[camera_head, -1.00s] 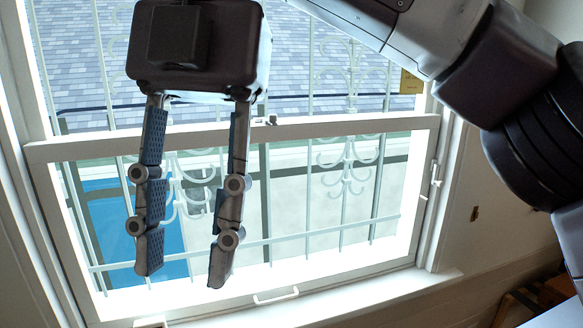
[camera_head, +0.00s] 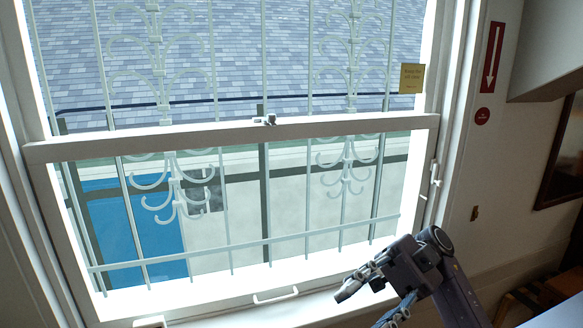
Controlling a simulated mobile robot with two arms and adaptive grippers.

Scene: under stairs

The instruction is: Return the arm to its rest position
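My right gripper (camera_head: 364,306) is at the lower right, in front of the window sill. Its arm (camera_head: 458,295) comes up from the bottom right edge. One finger points to the left, and the other runs down to the bottom edge of the picture. The fingers are apart, with nothing seen between them. The tip of the lower finger is cut off by the picture edge. My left gripper is not in view.
A sash window (camera_head: 340,126) with white bars fills most of the view. A handle (camera_head: 276,296) sits on its lower rail. A red arrow sign (camera_head: 493,57) and a yellow notice (camera_head: 412,78) are at the right. The space before the upper window is clear.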

